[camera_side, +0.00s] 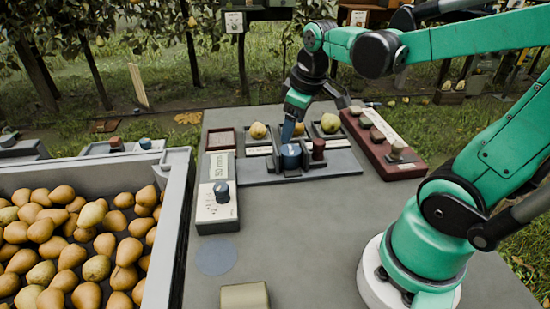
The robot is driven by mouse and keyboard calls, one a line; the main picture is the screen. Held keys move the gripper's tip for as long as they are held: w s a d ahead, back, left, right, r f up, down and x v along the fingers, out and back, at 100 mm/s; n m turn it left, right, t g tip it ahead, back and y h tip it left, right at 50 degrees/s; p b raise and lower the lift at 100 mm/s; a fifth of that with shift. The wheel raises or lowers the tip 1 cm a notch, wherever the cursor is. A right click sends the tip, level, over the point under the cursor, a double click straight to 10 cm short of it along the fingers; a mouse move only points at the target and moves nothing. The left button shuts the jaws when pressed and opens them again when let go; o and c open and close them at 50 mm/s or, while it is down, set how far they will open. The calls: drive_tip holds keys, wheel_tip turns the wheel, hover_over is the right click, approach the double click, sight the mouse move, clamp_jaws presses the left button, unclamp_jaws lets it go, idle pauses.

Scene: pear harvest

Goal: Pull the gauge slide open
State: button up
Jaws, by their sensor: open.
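A dark grey gauge-like fixture (345,163) lies across the far middle of the table. Which part is the gauge slide I cannot tell for sure. My gripper (288,133) points down right above the blue piece, very close to it. It is open with nothing seen held in it. Its fingertips are small and partly merge with the blue piece, so contact is unclear.
A grey crate (178,215) full of pears stands at the left. A beige block (245,296) is in front. The middle table is clear.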

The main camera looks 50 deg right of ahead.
sight(320, 141)
drive_tip(key=d+g, duration=0.1)
drive_tip(key=d, duration=0.1)
drive_tip(key=s+d+f+n+g, duration=0.1)
drive_tip(key=d, duration=0.2)
drive_tip(key=d+f+n+g, duration=0.1)
drive_tip(key=d, duration=0.2)
drive_tip(key=shift+s+d+f+y, duration=0.15)
drive_tip(key=shift+f+y, duration=0.05)
drive_tip(key=shift+y, duration=0.2)
drive_tip(key=shift+d+f, duration=0.15)
drive_tip(key=shift+d, duration=0.05)
drive_tip(key=shift+s+f, duration=0.1)
drive_tip(key=shift+f, duration=2.6)
clamp_jaws()
